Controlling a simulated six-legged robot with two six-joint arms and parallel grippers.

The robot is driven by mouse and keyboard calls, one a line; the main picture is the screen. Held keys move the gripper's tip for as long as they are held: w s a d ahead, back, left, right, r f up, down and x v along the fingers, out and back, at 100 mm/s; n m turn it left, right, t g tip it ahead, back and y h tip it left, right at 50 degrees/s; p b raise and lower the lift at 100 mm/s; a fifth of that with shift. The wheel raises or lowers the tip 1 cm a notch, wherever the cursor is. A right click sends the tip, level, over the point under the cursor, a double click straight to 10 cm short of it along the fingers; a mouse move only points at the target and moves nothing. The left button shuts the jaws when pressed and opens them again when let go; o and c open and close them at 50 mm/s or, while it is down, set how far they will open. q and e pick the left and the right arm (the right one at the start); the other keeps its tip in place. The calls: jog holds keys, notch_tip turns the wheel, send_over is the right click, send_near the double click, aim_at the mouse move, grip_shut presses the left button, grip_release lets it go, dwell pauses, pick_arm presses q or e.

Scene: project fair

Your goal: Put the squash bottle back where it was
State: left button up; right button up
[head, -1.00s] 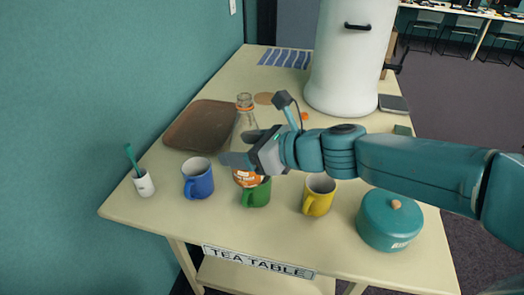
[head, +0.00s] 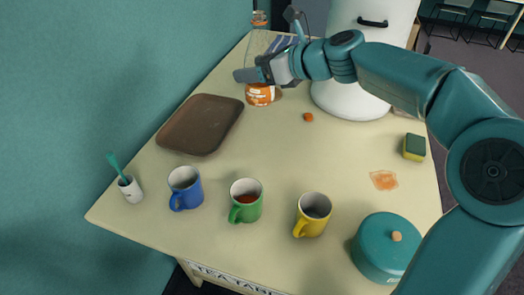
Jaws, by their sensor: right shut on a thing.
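The squash bottle (head: 260,96) is clear glass with an orange label and an orange cap, upright at the far left of the tea table. My right gripper (head: 254,73) is shut on its middle, coming in from the right. A bit of a brown round mat (head: 278,95) shows beside the bottle's base; I cannot tell whether the base rests on it or hangs just above. My left gripper is not in view.
A brown tray (head: 200,124) lies in front of the bottle. A white urn (head: 350,100) stands to the right. Blue (head: 185,188), green (head: 245,201) and yellow (head: 312,215) mugs line the front, with a teal pot (head: 385,248). A sponge (head: 414,147) and orange spill (head: 384,180) lie right.

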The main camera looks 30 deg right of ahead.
jog(key=shift+w+r, duration=0.1)
jog(key=shift+w, duration=0.25)
jog(key=shift+w+a+f, duration=0.15)
jog(key=shift+a+f, duration=0.05)
jog(key=shift+f, duration=0.35)
jog(key=shift+w+a+f, duration=0.1)
jog(key=shift+a+f, duration=0.1)
jog(key=shift+f, duration=0.35)
notch_tip(320, 180, down, 18)
jog(key=b, duration=0.8)
jog(key=shift+f+b, duration=0.1)
jog(key=shift+b, duration=0.25)
jog(key=shift+f, duration=0.35)
jog(key=shift+r, duration=0.1)
